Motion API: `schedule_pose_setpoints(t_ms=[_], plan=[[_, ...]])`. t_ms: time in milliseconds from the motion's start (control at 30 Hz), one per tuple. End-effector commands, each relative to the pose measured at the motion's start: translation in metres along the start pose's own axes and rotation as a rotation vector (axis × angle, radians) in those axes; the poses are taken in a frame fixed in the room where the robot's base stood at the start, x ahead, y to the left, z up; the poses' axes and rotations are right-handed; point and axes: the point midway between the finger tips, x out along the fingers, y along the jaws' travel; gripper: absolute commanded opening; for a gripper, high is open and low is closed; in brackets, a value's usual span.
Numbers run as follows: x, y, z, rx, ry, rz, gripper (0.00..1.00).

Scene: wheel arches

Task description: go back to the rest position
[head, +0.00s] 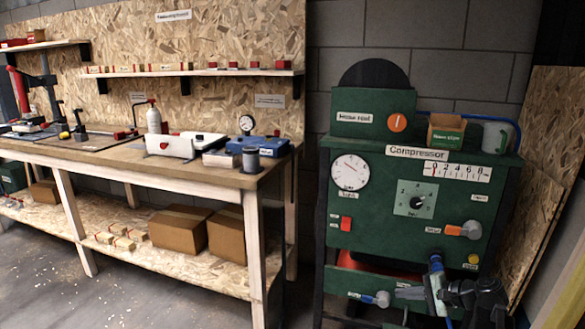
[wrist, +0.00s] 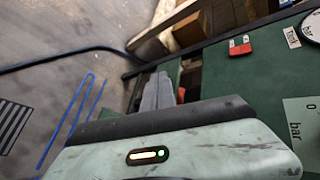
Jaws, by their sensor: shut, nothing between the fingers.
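My gripper (head: 407,293) is low in front of the green compressor cabinet (head: 335,205), at the lower right of the head view. Its grey fingers lie together and point left, with nothing between them. In the wrist view the closed fingers (wrist: 158,92) show beyond the pale housing of my wrist, beside the green panel (wrist: 225,75). Red shows above that front, which seems to stand out from the cabinet.
The cabinet carries a round gauge (head: 349,170), a dial (head: 415,199), a red switch (head: 346,224) and an orange-handled valve (head: 463,230). A wooden workbench (head: 190,174) with tools stands left. Bare concrete floor (head: 140,290) lies in front. A chipboard sheet (head: 545,150) leans at right.

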Motion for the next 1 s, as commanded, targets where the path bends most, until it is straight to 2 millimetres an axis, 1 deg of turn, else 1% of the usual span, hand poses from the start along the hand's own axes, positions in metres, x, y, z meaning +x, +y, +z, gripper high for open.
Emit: schedule_pose_setpoints(t_ms=[33,67,100,200,300,400,433,500,567,633,700,733,800,967,1000], plan=[[0.036,-0.002,0.032,-0.052,-0.051,0.061,0.0],[0.056,0.0,0.05,-0.088,-0.077,0.103,0.0],[0.079,0.004,0.074,-0.14,-0.11,0.16,0.0],[0.125,0.021,0.128,-0.276,-0.178,0.305,0.0],[0.153,0.04,0.169,-0.412,-0.225,0.437,0.0],[0.168,0.062,0.2,-0.55,-0.259,0.566,0.0],[0.171,0.069,0.207,-0.594,-0.266,0.607,0.0],[0.172,0.086,0.22,-0.707,-0.278,0.713,0.0],[0.165,0.099,0.219,-0.794,-0.275,0.806,0.0],[0.146,0.113,0.203,-0.868,-0.255,0.914,0.0],[0.125,0.123,0.184,-0.942,-0.242,1.025,0.0],[0.117,0.126,0.178,-0.986,-0.251,1.073,0.0],[0.105,0.1,0.189,-1.001,-0.27,1.062,0.0],[0.083,0.062,0.2,-0.998,-0.268,1.059,0.0],[0.076,0.051,0.203,-0.997,-0.268,1.059,0.0]])
